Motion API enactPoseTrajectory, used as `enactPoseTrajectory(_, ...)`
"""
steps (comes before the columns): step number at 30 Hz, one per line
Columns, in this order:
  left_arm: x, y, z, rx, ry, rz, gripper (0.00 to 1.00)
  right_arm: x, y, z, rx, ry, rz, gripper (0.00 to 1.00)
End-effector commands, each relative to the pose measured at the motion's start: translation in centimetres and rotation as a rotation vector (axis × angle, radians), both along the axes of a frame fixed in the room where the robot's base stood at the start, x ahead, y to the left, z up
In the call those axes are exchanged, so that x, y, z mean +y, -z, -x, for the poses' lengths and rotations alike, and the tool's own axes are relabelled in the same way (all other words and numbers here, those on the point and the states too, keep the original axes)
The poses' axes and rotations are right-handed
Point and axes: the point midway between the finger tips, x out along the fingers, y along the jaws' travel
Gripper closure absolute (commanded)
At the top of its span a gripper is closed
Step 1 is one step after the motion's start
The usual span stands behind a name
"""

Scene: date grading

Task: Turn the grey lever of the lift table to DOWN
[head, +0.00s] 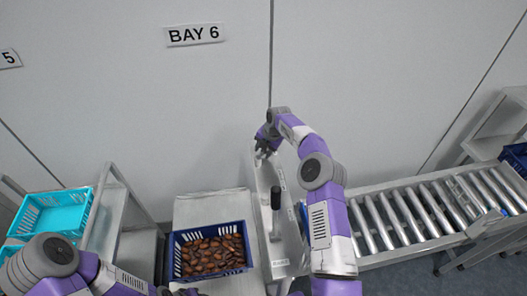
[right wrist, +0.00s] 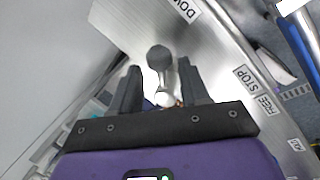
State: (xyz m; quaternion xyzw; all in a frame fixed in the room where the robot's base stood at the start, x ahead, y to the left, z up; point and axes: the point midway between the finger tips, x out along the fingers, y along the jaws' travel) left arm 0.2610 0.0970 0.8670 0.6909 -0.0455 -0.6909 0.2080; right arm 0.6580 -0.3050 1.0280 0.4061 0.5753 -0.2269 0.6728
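The grey lever (right wrist: 159,57) shows in the right wrist view as a round grey knob on a short shaft with a pale lower end. My right gripper (right wrist: 158,82) is open, one finger on each side of the lever, with gaps visible. A DOWN label (right wrist: 185,8) is on the metal panel (right wrist: 215,50) beyond the knob. In the head view my right gripper (head: 264,150) is at the far end of the metal panel, where it hides the lever. My left gripper (head: 183,292) barely shows at the bottom edge; its fingers cannot be made out.
A dark-handled lever (head: 276,198) stands on the same long panel. STOP (right wrist: 258,78) and FREE (right wrist: 268,105) labels are on the panel. A blue crate of dates (head: 172,262) is left of it, a roller conveyor (head: 400,240) right. The wall (head: 190,110) is close behind.

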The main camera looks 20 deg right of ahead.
Motion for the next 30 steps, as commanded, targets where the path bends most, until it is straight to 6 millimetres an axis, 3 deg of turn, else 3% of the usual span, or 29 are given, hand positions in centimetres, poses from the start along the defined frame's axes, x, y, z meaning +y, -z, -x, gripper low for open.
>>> enactPoseTrajectory(11, 0.0, 0.1, 0.0, 0.000, 0.000, 0.000, 0.57, 0.1, -0.2, 0.2, 0.006, -0.002, -0.003, 0.49)
enactPoseTrajectory(22, 0.0, 0.6, 0.0, 0.000, 0.000, 0.000, 0.57, -0.9, -5.6, 1.4, 0.003, -0.001, -0.001, 0.49)
enactPoseTrajectory(30, 0.0, 0.6, 0.0, 0.000, 0.000, 0.000, 0.57, -1.1, -7.1, 1.8, 0.005, -0.002, -0.002, 0.49)
